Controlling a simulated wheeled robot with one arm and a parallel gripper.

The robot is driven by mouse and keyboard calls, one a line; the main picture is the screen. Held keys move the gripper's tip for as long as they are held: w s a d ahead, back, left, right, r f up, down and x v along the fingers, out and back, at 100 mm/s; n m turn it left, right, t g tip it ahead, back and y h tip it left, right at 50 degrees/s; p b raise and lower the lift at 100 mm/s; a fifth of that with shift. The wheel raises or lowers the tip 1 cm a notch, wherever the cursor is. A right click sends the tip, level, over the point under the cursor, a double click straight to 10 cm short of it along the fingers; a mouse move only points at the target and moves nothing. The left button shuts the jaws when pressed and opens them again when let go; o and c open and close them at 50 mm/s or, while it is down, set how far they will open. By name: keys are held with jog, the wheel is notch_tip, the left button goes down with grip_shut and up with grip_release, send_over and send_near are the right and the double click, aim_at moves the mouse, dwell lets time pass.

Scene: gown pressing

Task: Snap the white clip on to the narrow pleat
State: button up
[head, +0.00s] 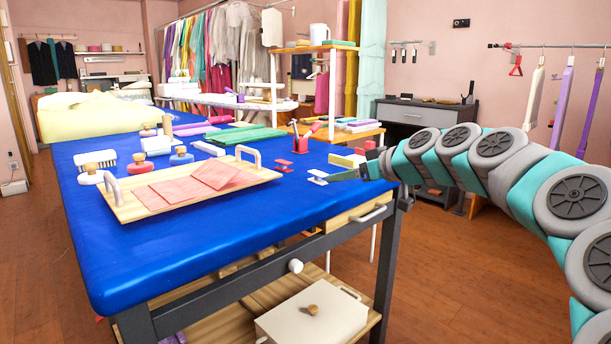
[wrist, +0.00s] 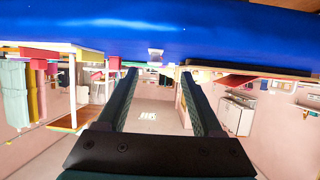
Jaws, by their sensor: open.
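A small pale clip-like piece (head: 318,177) sits on the blue table near its right edge. It looks whitish with a pink tint, and I cannot be sure it is the white clip. My gripper (head: 343,168) is just right of it, low over the table edge, fingers pointing left. In the wrist view my gripper (wrist: 158,73) is open and empty, and a small white piece (wrist: 155,54) shows beyond the fingertips, apart from them. Pink folded cloths (head: 205,178) lie on a wooden tray; I cannot tell which fold, if any, is the narrow pleat.
The wooden tray (head: 117,208) has raised white handles. Behind it are wooden-knobbed tools (head: 91,170), green folded cloth (head: 245,135) and a red holder (head: 300,145). The blue table's (head: 170,255) front is clear. A shelf unit (head: 335,134) stands behind.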

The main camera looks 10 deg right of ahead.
aim_at(320, 173)
jog(key=shift+w+a, duration=0.25)
jog(key=shift+w, duration=0.55)
jog(key=shift+x, duration=1.05)
jog(key=shift+w+r+p+x, duration=0.1)
jog(key=shift+r+p+x, duration=0.05)
jog(key=shift+x, duration=0.7)
jog(key=shift+w+r+p+x, duration=0.1)
jog(key=shift+r+p+x, duration=0.1)
jog(key=shift+x, duration=0.6)
jog(key=shift+w+r+p+x, duration=0.1)
jog(key=shift+p+x, duration=0.05)
jog(key=shift+x, duration=0.7)
grip_shut()
